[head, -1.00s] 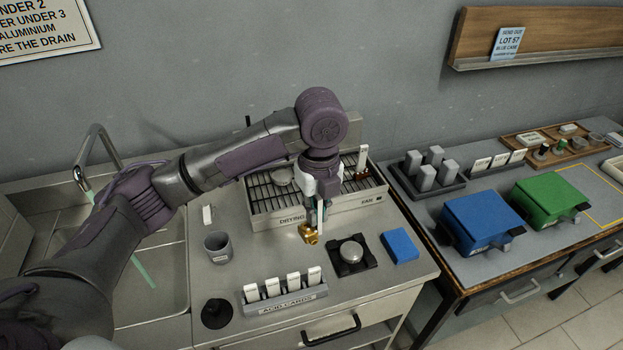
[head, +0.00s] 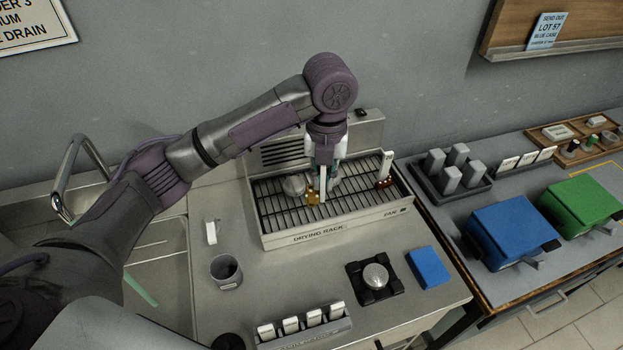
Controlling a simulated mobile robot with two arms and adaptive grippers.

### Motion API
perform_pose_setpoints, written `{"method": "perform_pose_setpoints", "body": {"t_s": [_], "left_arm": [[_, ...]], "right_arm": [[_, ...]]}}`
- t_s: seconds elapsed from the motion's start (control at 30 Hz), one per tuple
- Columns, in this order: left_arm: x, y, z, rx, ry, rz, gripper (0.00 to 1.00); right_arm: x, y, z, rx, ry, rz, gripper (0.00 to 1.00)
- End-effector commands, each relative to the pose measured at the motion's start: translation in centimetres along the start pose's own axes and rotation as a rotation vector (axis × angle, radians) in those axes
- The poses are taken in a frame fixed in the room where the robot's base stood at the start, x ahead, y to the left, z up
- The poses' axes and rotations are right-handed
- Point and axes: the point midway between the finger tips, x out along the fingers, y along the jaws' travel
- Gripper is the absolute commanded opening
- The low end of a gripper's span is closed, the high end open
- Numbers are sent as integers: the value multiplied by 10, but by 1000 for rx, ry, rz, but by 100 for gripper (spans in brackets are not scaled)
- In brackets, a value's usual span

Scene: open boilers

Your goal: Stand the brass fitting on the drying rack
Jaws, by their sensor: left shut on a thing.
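The drying rack (head: 350,223) is a grey box with a dark wire grid on top and its name on the front. My left gripper (head: 321,188) points down over the middle of the grid, shut on the brass fitting (head: 312,198). The fitting is small and gold, partly hidden by the fingers, and sits at or just above the bars; I cannot tell whether it touches them. My right gripper is not in view.
A round silvery piece (head: 294,185) lies on the rack left of my gripper. A white tag with a brownish base (head: 385,168) stands at the rack's right end. A grey cup (head: 226,270), a blue block (head: 428,267) and a black stand with a silvery dome (head: 375,276) are in front.

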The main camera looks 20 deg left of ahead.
Motion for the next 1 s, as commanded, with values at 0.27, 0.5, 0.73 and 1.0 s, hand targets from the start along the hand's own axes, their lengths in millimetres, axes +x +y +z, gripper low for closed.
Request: {"method": "perform_pose_setpoints", "body": {"t_s": [0.27, 0.5, 0.73, 1.0], "left_arm": [[32, 53, 29, -10, 5, 6, 0], [60, 88, 51, -6, 3, 3, 0], [77, 96, 56, -4, 3, 3, 0], [107, 95, 56, -3, 0, 2, 0]], "right_arm": [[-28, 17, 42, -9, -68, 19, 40], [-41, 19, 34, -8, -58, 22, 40], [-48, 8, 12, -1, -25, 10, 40], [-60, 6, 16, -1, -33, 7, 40]]}}
